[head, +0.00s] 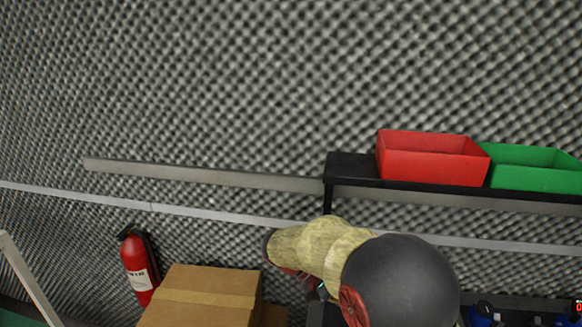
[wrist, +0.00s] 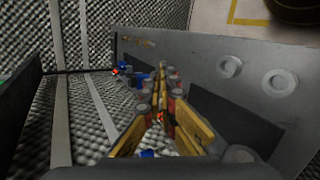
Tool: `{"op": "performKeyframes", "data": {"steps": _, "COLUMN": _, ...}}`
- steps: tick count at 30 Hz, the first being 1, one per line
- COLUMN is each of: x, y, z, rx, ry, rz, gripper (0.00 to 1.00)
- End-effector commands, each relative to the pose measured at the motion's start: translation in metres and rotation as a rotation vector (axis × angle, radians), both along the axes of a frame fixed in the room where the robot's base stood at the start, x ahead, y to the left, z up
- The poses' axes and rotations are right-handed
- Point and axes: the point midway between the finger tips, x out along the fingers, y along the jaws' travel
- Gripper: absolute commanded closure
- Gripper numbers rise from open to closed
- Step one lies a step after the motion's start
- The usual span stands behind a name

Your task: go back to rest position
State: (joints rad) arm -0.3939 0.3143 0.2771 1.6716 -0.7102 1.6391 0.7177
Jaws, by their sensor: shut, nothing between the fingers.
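My gripper (wrist: 166,80) shows in the wrist view. Its two fingers, with yellow-orange and red-grey parts, come together at the tips, and nothing is held between them. In the head view my arm is at the lower middle, in front of the black shelf unit (head: 352,168), and it hides most of the gripper and what lies behind it.
A red bin (head: 432,166) and a green bin (head: 535,178) stand on the shelf at right. A cardboard box (head: 205,290) and a fire extinguisher (head: 137,262) are at lower left. A grey panel (wrist: 285,55) lies close beside the fingers. Foam covers the wall.

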Motion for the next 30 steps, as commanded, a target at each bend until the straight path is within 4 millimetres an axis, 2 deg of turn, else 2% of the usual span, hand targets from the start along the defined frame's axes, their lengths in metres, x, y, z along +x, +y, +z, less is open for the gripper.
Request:
{"op": "performKeyframes", "data": {"steps": 1, "x": -0.011, "y": -0.008, "z": 0.011, "rx": 0.06, "ry": -0.012, "rz": -0.007, "gripper": 1.0}}
{"op": "performKeyframes", "data": {"steps": 4, "x": -0.033, "y": -0.017, "z": 0.023, "rx": 0.185, "ry": -0.031, "rz": -0.008, "gripper": 1.0}}
{"op": "performKeyframes", "data": {"steps": 12, "x": -0.092, "y": -0.027, "z": 0.051, "rx": 0.493, "ry": -0.144, "rz": 0.03, "gripper": 1.0}}
{"op": "performKeyframes", "data": {"steps": 24, "x": -0.165, "y": -0.017, "z": 0.076, "rx": 0.828, "ry": -0.446, "rz": 0.176, "gripper": 1.0}}
{"op": "performKeyframes", "data": {"steps": 30, "x": -0.188, "y": -0.009, "z": 0.084, "rx": 0.912, "ry": -0.612, "rz": 0.262, "gripper": 1.0}}
